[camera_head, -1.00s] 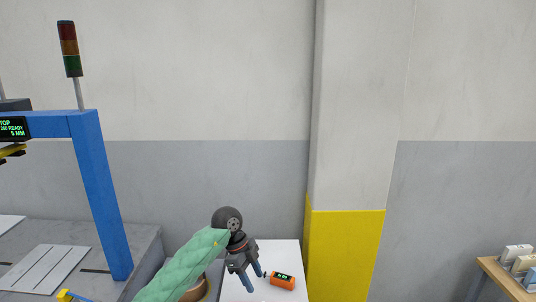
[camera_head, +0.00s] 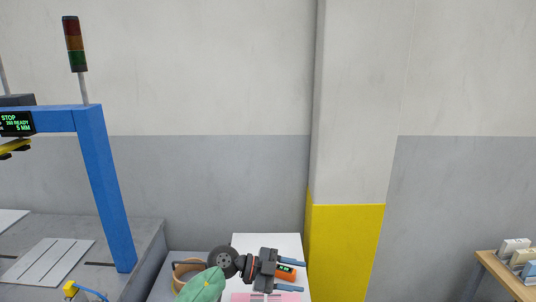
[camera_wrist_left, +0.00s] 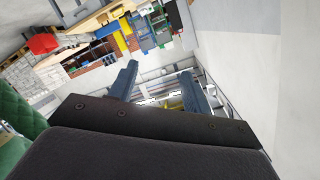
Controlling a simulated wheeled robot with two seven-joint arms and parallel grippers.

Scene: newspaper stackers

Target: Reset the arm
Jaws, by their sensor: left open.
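My left gripper (camera_head: 290,275) is open and empty in the head view, its two blue fingers pointing right above the white table (camera_head: 268,242). Its sleeve is green. The fingers (camera_wrist_left: 158,88) stand well apart in the left wrist view, with nothing between them but the distant room. An orange device (camera_head: 287,272) with a small display lies on the white table, partly hidden behind the gripper. A pink item (camera_head: 245,297) shows at the table's lower edge. My right gripper is in neither view.
A round tan container (camera_head: 184,270) is left of the white table. A blue machine frame (camera_head: 103,190) with a signal tower (camera_head: 75,45) stands at left. A yellow-based pillar (camera_head: 345,250) is behind to the right. A wooden table (camera_head: 500,272) with small boxes is at far right.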

